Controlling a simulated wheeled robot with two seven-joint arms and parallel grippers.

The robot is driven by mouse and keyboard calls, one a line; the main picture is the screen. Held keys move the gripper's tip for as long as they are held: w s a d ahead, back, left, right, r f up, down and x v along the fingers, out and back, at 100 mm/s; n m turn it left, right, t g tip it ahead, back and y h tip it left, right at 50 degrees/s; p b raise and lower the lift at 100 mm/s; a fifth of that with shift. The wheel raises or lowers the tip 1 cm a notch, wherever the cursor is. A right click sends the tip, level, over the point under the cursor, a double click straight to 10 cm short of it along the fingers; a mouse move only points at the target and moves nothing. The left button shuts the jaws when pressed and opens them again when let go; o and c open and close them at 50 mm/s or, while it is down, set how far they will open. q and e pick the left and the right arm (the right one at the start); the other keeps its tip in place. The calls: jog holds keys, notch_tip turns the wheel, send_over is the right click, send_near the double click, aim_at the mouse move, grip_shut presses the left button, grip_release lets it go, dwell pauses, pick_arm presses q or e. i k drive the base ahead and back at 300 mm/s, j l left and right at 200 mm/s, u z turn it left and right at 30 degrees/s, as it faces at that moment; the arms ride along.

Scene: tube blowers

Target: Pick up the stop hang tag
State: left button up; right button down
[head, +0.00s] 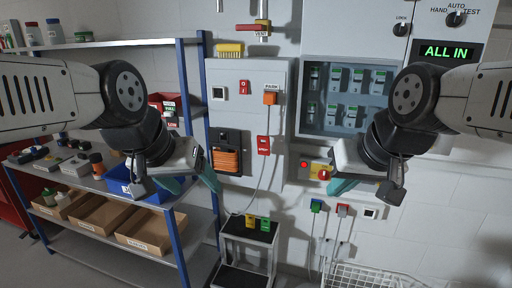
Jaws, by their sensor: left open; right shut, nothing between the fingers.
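A red tag (263,145) with a white marking hangs on the front of the grey wall panel, below an orange box. Its lettering is too small to read surely, but it looks like the stop hang tag. My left gripper (192,182) is open and empty, left of the tag and nearer to me, in front of the shelf's right post. My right gripper (343,187) is shut and empty, to the right of the tag, in front of the wall below the grey cabinet. Neither gripper touches the tag.
A shelf rack (193,234) with bins and bottles stands at left. A black-topped stool (240,233) holds a yellow and a green tag. A cable hangs by the panel. A white wire basket (365,275) is at lower right. The panel's front around the tag is mostly clear.

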aim_at(263, 148)
jog(key=i+l+z, duration=0.1)
jog(key=l, duration=0.3)
jog(key=i+l+z, duration=0.15)
jog(key=i+l, duration=0.15)
jog(key=i+l+z, duration=0.1)
jog(key=l, duration=0.3)
jog(key=i, duration=0.1)
